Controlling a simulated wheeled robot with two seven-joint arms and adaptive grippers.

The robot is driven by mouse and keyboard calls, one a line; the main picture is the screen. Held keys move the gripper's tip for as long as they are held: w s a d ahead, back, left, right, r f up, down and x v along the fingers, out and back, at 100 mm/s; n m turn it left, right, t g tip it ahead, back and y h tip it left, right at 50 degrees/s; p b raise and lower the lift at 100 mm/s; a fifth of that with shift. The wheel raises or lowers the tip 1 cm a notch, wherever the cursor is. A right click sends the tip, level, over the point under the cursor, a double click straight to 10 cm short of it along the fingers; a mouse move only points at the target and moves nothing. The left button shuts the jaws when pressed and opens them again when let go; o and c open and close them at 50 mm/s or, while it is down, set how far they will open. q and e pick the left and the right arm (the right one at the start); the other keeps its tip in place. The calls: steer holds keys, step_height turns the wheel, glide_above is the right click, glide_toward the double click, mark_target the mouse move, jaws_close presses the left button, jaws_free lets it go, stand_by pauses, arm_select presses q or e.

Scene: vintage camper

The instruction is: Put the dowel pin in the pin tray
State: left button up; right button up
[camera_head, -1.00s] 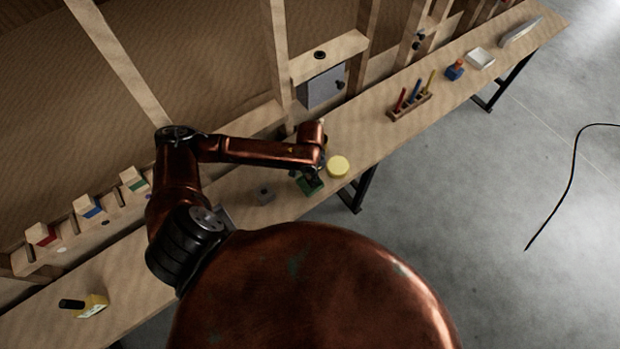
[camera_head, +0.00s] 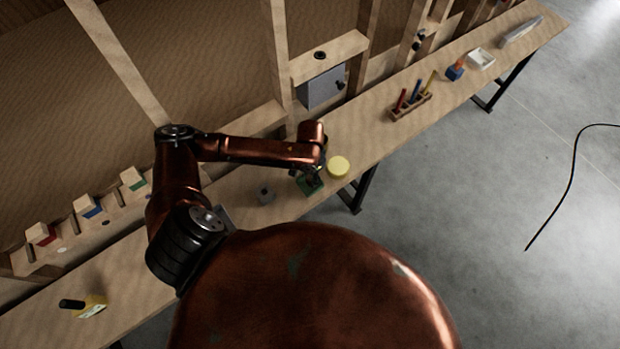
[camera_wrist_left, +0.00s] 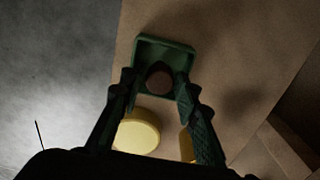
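A small square green tray (camera_head: 310,184), which I take for the pin tray, lies on the bench; it also shows in the left wrist view (camera_wrist_left: 165,50). A round brown end (camera_wrist_left: 159,82), which looks like the dowel pin seen end-on, is at the tray's near side. My left gripper (camera_wrist_left: 156,84) points down over the tray, its fingers on either side of the pin with small gaps showing, so it looks open. In the head view the left gripper (camera_head: 318,170) partly covers the tray, and the pin cannot be made out there. My right gripper is not in view.
A yellow disc (camera_head: 338,166) lies beside the tray, close to the left gripper. A rack with coloured sticks (camera_head: 411,106), a blue bottle-like item (camera_head: 456,70) and a white dish (camera_head: 481,59) are farther right.

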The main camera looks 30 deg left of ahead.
arm_select(q)
step_height(320, 180, up, 11)
steer(key=p, duration=0.1)
steer(key=shift+f, duration=0.2)
